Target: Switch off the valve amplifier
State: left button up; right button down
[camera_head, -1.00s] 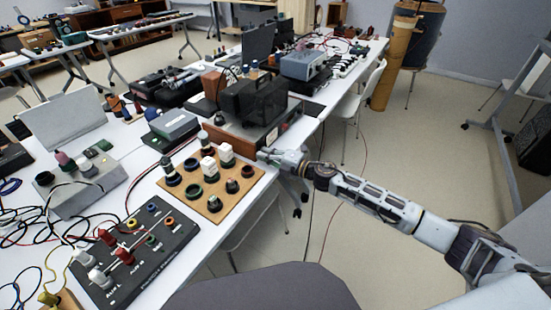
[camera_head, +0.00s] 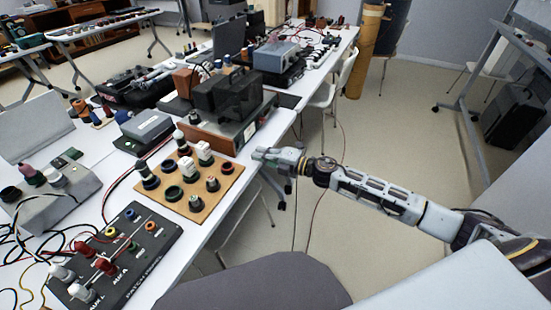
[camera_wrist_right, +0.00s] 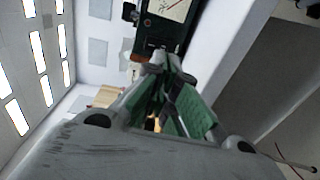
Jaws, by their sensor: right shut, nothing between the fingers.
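The valve amplifier (camera_head: 210,137) appears to be the wood-sided unit with a dark cage on top, on the long white table in the head view. Its front panel faces right, toward the table edge. In the right wrist view a dark panel with a pale meter dial (camera_wrist_right: 172,10) shows at the top, beyond the fingertips. My right gripper (camera_head: 258,154) is shut and empty, just off the table edge, close to the amplifier's front. It also shows in the right wrist view (camera_wrist_right: 166,62). I cannot make out the switch or its state. My left gripper is not in view.
A wooden board (camera_head: 206,204) with several knobs and sockets lies in front of the amplifier. A black panel (camera_head: 150,262) with coloured sockets and loose cables lie nearer. A grey chair (camera_head: 255,285) is at the bottom. Open floor (camera_head: 385,150) lies right of the table.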

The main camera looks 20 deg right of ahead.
jog(key=shift+v, duration=2.75)
jog(key=shift+s, duration=0.1)
